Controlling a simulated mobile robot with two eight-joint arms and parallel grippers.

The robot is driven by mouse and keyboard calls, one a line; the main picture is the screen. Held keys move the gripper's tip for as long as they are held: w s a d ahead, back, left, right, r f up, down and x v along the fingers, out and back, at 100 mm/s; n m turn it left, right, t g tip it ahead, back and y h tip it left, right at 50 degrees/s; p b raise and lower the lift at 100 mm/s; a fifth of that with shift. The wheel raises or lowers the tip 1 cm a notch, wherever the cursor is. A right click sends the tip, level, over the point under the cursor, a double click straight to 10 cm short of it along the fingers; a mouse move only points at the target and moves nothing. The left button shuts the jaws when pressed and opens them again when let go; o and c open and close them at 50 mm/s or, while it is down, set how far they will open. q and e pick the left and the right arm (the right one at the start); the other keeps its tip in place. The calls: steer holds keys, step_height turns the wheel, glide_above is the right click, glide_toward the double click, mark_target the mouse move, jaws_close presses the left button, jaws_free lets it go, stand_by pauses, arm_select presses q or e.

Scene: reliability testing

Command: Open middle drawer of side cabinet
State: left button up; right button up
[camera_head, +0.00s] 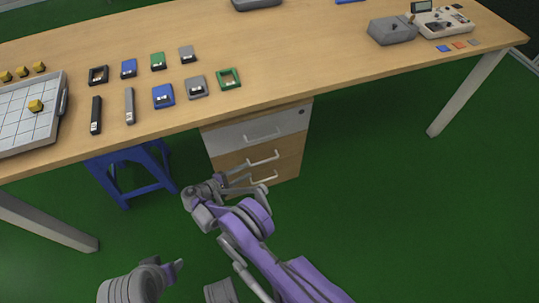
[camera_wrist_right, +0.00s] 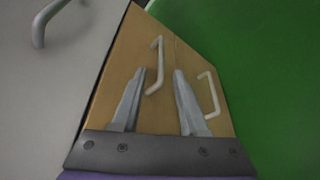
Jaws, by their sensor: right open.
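The side cabinet (camera_head: 223,161) stands under the table with a pale grey top drawer and two wooden drawers below, all looking closed. The middle drawer's white handle (camera_head: 262,158) also shows in the right wrist view (camera_wrist_right: 157,62). There it lies between the fingertips in the picture, with no grip on it visible. My right gripper (camera_head: 249,183) is open at the cabinet's front, and its two fingers (camera_wrist_right: 160,74) point at the wooden front. A grey part of my left arm shows at the bottom left; its jaw state is unclear.
The bottom drawer's handle (camera_wrist_right: 212,92) is close to the right finger. The top drawer's handle (camera_head: 263,136) is above. A blue stool (camera_head: 125,158) stands left of the cabinet. The wooden table (camera_head: 300,65) overhangs it. Green floor (camera_head: 370,200) is clear to the right.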

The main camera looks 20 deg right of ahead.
mark_target(264, 162)
steer(key=b+x, duration=0.2)
steer(key=x, duration=0.8)
steer(key=shift+w+d+f, duration=0.1)
steer(key=shift+d+f, duration=0.15)
steer(key=shift+d, duration=0.05)
jaws_close()
stand_by(1.0)
